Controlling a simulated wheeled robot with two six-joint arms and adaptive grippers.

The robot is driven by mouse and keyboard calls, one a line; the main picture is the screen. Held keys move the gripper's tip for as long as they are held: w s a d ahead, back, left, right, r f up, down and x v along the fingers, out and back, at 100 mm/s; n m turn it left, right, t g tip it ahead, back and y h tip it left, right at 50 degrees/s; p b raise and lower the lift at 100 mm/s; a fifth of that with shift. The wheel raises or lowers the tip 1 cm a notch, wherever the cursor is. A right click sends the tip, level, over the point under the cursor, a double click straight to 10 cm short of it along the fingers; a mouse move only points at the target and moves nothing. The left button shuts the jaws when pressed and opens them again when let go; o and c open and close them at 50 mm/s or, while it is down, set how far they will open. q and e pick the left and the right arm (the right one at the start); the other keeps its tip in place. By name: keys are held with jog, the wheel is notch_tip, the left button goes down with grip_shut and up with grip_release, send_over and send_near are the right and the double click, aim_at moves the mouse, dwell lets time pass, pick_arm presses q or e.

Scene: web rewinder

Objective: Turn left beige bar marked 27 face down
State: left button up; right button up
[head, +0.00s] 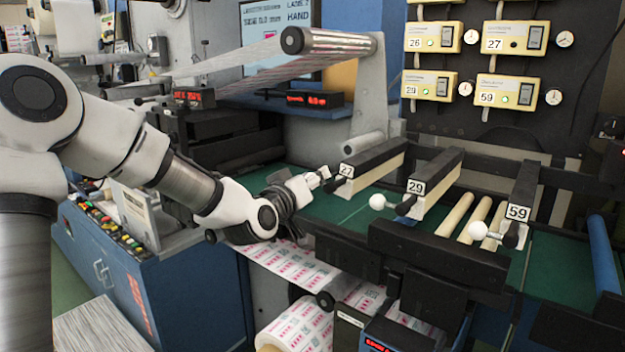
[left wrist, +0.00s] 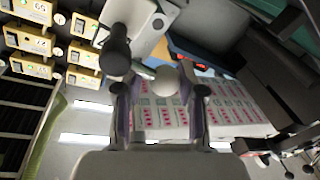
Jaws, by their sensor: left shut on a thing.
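The left bar marked 27 (head: 372,172) is at the middle of the head view, with a black top and a beige side face. Its number plate (head: 346,170) is at its near end. My left gripper (head: 316,181) is at that near end, shut on the bar's white ball knob. In the left wrist view, the white ball knob (left wrist: 166,80) is between the two fingers of my left gripper (left wrist: 162,98). The knob is mostly covered by the fingers in the head view. My right gripper is in neither view.
Bars marked 29 (head: 436,180) and 59 (head: 522,205) stand to the right, each with a white ball knob. A black crossbeam (head: 438,252) runs in front of them. Printed web (head: 290,268) runs below my left arm. Numbered control boxes (head: 515,37) hang at the back.

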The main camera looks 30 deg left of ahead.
pick_arm(q)
jog(key=shift+f, duration=0.35)
jog(key=shift+f+n+b, duration=0.3)
jog(key=shift+n+b, duration=0.25)
jog(key=shift+n, duration=0.15)
jog(key=o, duration=1.1)
jog(key=shift+s, duration=0.1)
jog(key=shift+o, duration=0.2)
jog(key=shift+r, duration=0.2)
